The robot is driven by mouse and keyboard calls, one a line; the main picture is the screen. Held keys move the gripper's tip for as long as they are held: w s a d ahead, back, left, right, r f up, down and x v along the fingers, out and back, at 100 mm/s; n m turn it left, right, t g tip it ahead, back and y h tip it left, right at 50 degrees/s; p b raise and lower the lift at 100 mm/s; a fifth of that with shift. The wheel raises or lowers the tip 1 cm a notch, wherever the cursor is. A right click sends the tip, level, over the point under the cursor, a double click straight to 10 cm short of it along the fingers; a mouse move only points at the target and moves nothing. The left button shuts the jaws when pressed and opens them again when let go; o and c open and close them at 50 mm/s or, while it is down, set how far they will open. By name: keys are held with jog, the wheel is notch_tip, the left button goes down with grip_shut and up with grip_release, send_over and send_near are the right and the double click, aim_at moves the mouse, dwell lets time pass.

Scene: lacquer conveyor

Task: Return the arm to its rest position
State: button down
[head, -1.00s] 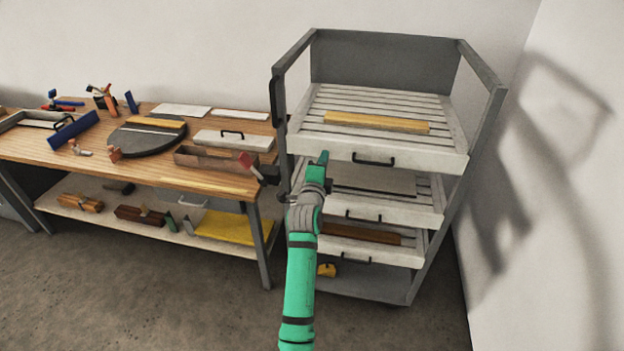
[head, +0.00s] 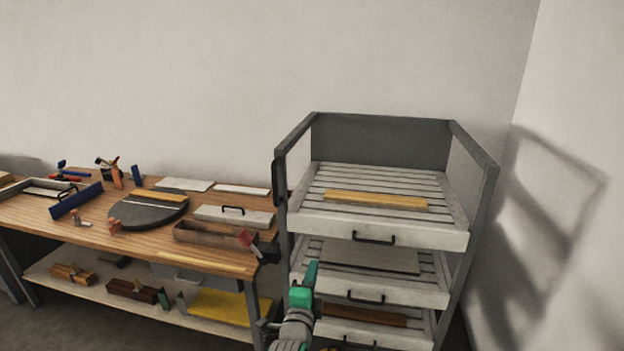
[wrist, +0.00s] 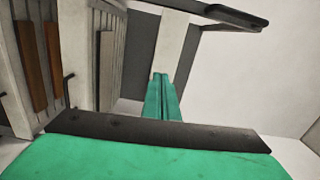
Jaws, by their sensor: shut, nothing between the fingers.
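My gripper (head: 311,272) shows at the bottom middle of the head view, a green end on a grey wrist. It is in front of the rack's lower drawers, and most of my arm is out of frame below. In the wrist view, its two green fingers (wrist: 163,97) lie side by side, shut with nothing between them. From these views I cannot tell how far the fingers are from the rack (head: 447,300).
The grey rack has slatted drawers with black handles; a yellow board (head: 375,199) lies on the top drawer (head: 340,227). A wooden workbench (head: 90,232) stands left, with a round dark turntable (head: 135,214) and several tools. A white wall (head: 570,120) bounds the right.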

jog(key=s+d+f+n+g+y, duration=0.1)
jog(key=s+f+n+y, duration=0.1)
jog(key=s+f+n, duration=0.7)
jog(key=s+d+f+n+y, duration=0.1)
jog(key=s+f+n, duration=0.2)
jog(key=s+f, duration=1.1)
jog(key=s+a+r+n, duration=0.1)
jog(key=s+r+n, duration=0.2)
jog(key=s, duration=1.2)
jog(key=s+a+r+n+g, duration=0.1)
jog(key=s+r+n, duration=0.2)
jog(key=s, duration=1.3)
jog(key=shift+s+r+n, duration=0.15)
jog(key=shift+s+n, duration=0.15)
jog(key=shift+n, duration=0.4)
